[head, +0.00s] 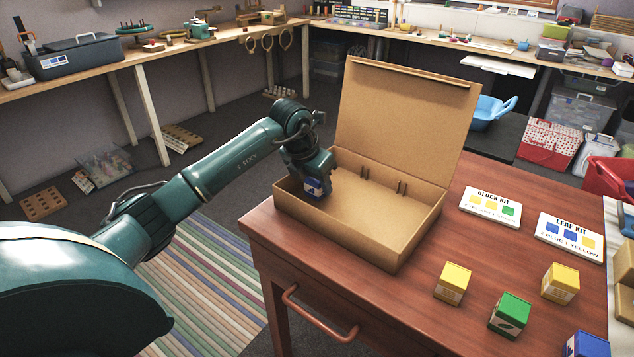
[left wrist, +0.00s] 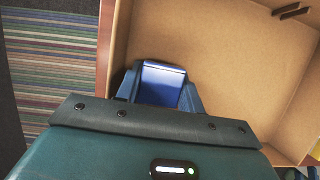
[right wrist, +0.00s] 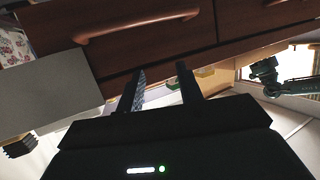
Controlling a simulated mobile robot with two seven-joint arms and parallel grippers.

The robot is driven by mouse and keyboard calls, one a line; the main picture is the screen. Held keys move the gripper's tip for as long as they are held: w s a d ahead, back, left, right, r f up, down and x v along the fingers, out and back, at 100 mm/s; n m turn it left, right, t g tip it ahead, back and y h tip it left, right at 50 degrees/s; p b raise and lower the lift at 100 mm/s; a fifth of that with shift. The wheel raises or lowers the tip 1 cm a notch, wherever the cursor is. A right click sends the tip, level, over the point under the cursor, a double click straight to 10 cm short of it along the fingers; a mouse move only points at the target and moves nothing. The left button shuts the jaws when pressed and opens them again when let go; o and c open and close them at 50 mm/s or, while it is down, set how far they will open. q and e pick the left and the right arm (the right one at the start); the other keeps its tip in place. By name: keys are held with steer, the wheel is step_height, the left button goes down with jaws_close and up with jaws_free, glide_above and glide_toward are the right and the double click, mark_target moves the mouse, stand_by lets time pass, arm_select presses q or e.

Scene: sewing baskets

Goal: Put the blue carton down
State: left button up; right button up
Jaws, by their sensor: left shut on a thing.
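The blue carton (head: 313,187) is in my left gripper (head: 318,182), inside the open brown box (head: 345,238) at its left end. In the left wrist view the carton (left wrist: 162,84) sits between the two fingers of my left gripper (left wrist: 160,90), which is shut on it. The fingers hide part of the carton, and I cannot tell whether it touches the box floor. My right gripper (right wrist: 160,88) shows only in the right wrist view, with its fingers apart and nothing between them, near the drawer front (right wrist: 150,35).
The box lid (head: 400,120) stands up at the back. On the table (head: 400,290) are yellow cartons (head: 453,283) (head: 560,284), a green carton (head: 510,314) and another blue carton (head: 587,345). The block kit card (head: 490,207) and leaf kit card (head: 570,236) lie behind them. The box's right part is empty.

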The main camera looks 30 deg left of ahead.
arm_select(q)
steer(key=shift+f, duration=0.15)
steer(key=o, duration=0.7)
steer(key=shift+r, duration=0.3)
steer(key=shift+p+v, duration=0.8)
steer(key=shift+v, duration=5.15)
